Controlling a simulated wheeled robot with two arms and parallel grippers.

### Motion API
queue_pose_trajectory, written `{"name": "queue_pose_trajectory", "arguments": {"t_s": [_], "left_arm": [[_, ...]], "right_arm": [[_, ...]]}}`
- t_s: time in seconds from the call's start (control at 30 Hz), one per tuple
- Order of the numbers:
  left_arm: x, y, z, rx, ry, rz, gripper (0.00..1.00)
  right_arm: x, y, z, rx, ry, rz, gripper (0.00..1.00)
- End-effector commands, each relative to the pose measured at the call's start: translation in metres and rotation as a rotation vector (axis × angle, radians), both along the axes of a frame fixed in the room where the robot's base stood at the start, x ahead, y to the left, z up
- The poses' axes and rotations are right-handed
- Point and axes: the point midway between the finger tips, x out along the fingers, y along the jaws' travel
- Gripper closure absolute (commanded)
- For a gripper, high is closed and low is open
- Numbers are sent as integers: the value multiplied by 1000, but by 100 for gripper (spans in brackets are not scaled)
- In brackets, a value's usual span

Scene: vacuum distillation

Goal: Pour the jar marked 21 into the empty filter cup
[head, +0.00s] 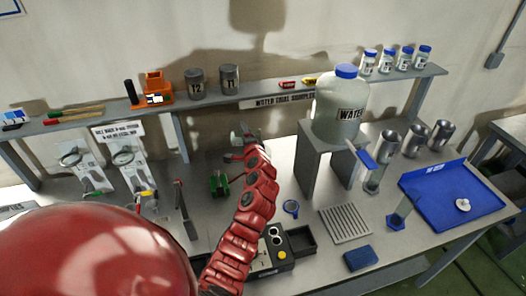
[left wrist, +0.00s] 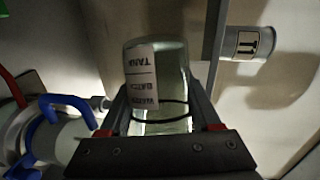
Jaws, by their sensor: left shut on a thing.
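My left gripper (head: 243,137) is shut on a clear glass jar (left wrist: 170,62), held above the bench behind my red arm. In the left wrist view the jar is between the fingers, with a white label whose printed words include TANK; no 21 can be read on it. In the head view the jar is mostly hidden and hard to make out. I cannot identify an empty filter cup for certain; a pale round fitting with a blue clamp (left wrist: 68,103) shows at the left of the wrist view. My right gripper is not in view.
Metal canisters marked 12 (head: 196,84) and 11 (head: 230,78) stand on the shelf (head: 280,97). A large water bottle (head: 341,108) sits on a grey stand. Several small jars are at the shelf's right end. Metal cups (head: 415,141) and a blue tray (head: 447,197) are at right.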

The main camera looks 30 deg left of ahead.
Motion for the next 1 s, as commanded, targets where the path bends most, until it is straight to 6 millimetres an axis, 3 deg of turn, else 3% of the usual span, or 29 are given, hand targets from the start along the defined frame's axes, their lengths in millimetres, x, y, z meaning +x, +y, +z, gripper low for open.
{"name": "queue_pose_trajectory", "arguments": {"t_s": [1.0], "left_arm": [[1, -1, 5, 77, 41, 0, 100]], "right_arm": [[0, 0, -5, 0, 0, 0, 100]]}}
